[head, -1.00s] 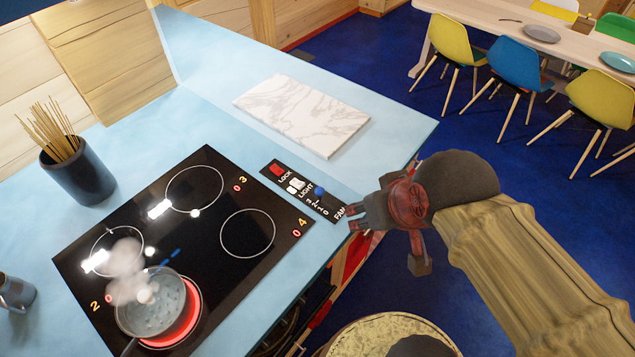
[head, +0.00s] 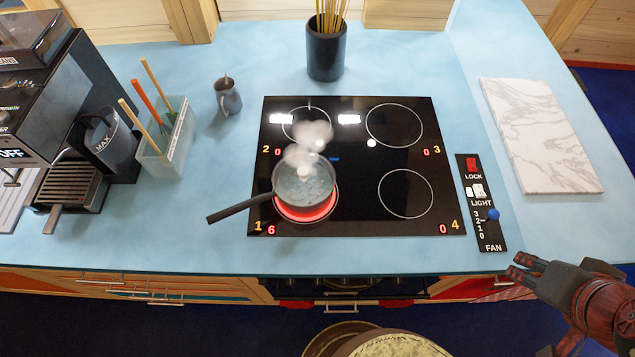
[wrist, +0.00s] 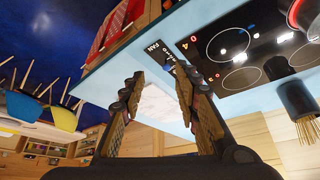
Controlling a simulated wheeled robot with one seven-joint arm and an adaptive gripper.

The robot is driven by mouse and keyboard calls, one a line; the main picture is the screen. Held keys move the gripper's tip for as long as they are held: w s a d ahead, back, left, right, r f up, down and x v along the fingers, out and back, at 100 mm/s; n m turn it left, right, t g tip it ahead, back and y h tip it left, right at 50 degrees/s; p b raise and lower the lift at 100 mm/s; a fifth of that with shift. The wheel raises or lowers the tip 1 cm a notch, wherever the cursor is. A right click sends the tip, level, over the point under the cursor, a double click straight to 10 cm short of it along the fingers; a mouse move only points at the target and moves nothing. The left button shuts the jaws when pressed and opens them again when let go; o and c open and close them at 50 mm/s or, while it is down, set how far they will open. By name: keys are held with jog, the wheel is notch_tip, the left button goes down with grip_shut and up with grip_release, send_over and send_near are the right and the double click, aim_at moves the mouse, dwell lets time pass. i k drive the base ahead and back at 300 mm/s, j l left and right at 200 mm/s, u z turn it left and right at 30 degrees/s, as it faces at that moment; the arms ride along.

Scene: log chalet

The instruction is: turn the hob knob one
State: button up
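The black hob (head: 350,170) is set in the pale blue counter. Its front left zone, marked 1, glows red and its display (head: 271,230) reads 6; the other zones read 0. A saucepan (head: 304,188) of bubbling, steaming liquid stands on zone 1, its handle pointing left. I cannot make out hob knob one; the cabinet front below the counter edge is seen steeply and is dark. My gripper (head: 520,267) is at the lower right, in front of the counter edge near the fan panel. In the wrist view my gripper (wrist: 155,95) is open and empty.
A control panel (head: 481,203) with lock, light and fan switches lies right of the hob, beside a marble board (head: 540,135). A stick pot (head: 326,52), small jug (head: 228,95), utensil holder (head: 165,138) and coffee machine (head: 60,110) stand behind and left. The counter's front strip is clear.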

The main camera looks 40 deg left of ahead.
aim_at(262, 280)
jog(key=u, duration=1.9)
